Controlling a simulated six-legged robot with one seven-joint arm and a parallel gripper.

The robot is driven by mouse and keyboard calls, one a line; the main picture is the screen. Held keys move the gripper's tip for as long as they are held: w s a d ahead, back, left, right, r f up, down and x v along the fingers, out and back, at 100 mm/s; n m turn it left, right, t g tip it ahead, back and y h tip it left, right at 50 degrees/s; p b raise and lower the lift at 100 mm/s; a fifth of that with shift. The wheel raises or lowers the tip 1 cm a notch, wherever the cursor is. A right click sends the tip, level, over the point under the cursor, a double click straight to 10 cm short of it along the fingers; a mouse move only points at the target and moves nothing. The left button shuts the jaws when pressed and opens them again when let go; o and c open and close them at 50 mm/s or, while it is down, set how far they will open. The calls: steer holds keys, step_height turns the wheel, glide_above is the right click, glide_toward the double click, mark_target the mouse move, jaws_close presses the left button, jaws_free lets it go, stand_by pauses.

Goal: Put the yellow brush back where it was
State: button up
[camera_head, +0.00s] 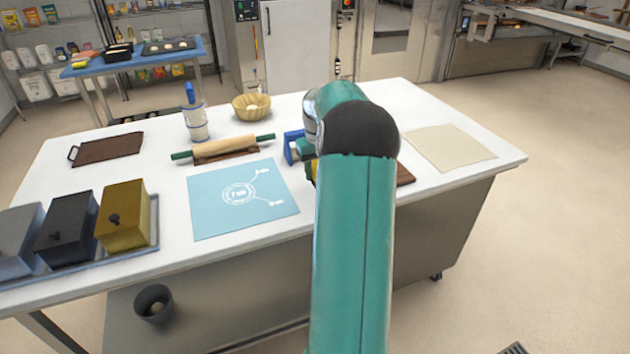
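A small yellow patch (313,171) shows at the left edge of my arm, low over the white table; it may be part of the yellow brush, but my arm hides the rest. My arm reaches forward over the table and blocks the view of its own end. A brown board (404,176) shows just right of my arm.
On the white table (335,98) are a blue printed mat (217,213), a rolling pin (226,146), a basket (251,106), a stacked container (195,123), a dark brown board (108,149), lidded boxes (123,216) and a beige sheet (448,147). A bin (154,302) sits below.

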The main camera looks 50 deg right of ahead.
mark_target(315, 181)
steer(key=shift+w+d+f, duration=0.2)
steer(key=shift+w+f, duration=0.15)
steer(key=shift+f, duration=0.15)
steer(key=shift+w+d+f, duration=0.15)
steer(key=shift+w+f, duration=0.15)
steer(key=shift+f, duration=1.65)
steer(key=shift+f, duration=0.15)
steer(key=o, duration=1)
steer(key=shift+c, duration=0.2)
step_height(315, 181, up, 12)
steer(key=shift+r, duration=0.2)
